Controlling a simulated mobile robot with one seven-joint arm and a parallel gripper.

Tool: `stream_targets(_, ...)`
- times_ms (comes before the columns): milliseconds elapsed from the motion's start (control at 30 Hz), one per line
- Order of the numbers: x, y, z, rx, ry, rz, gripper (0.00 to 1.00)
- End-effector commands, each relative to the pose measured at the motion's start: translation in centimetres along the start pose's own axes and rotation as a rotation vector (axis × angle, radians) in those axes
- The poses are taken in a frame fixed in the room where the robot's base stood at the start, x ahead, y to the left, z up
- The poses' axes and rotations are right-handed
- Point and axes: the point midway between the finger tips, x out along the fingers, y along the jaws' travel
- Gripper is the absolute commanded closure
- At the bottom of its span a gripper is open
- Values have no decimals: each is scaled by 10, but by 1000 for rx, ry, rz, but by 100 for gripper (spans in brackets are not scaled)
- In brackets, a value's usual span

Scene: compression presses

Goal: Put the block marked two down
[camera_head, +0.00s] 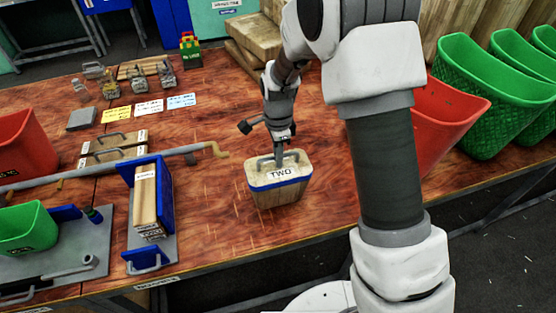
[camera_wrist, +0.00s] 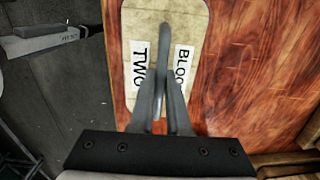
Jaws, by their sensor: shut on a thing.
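The block marked TWO (camera_head: 277,181) is a wooden block with a blue band, a grey handle on top and a white label. It is upright at the middle of the red-brown table (camera_head: 217,215), near its front edge. I cannot tell whether its base touches the table. My gripper (camera_head: 283,150) is above it, with its fingers shut on the handle. In the wrist view, the block's top (camera_wrist: 175,22) shows labels reading TWO and BLO, the rest of that word being hidden. My gripper fingers (camera_wrist: 166,95) close around the grey handle there.
To the left stand a blue press holding a wooden piece (camera_head: 148,200), a long grey bar (camera_head: 130,166) and a green bin (camera_head: 27,229). Cards (camera_head: 149,107) and metal weights lie behind. Red and green bins (camera_head: 490,85) stand right. Bare tabletop surrounds the block.

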Motion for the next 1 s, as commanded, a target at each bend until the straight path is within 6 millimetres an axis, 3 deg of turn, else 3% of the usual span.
stream_targets(200, 21, -1, 0, 0, 0, -2, 100)
stream_targets(600, 27, -1, 0, 0, 0, -3, 100)
stream_targets(633, 27, 0, 0, 0, 0, 0, 82)
stream_targets(767, 26, 0, 0, 0, 0, 0, 58)
stream_targets(1000, 26, 0, 0, 0, 0, 0, 56)
